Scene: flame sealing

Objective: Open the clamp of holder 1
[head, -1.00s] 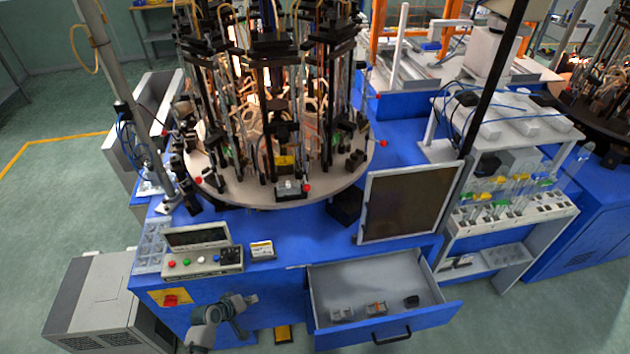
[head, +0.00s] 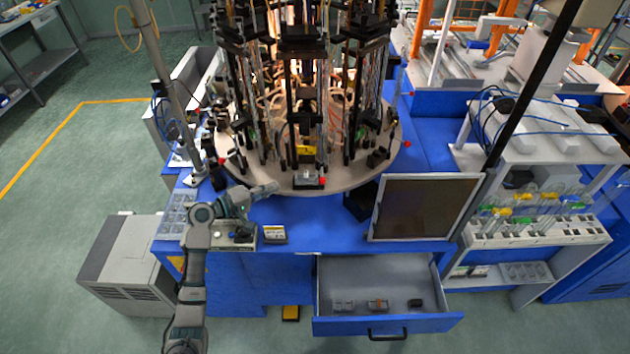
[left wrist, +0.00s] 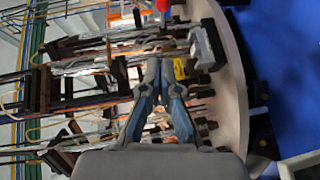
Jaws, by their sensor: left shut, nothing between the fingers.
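The round carousel (head: 345,182) carries several upright holders with black clamps and rods around its plate. My left gripper (head: 268,188) is at the carousel's front left edge, left of the grey block. In the left wrist view its fingers (left wrist: 160,66) are shut and empty, pointing at the holders. My right gripper is not in view.
The control box (head: 240,238) sits below my left arm on the blue bench. A dark monitor (head: 425,207) stands at the right. An open drawer (head: 335,325) with small parts juts out in front. A glassware rack (head: 540,230) stands further right.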

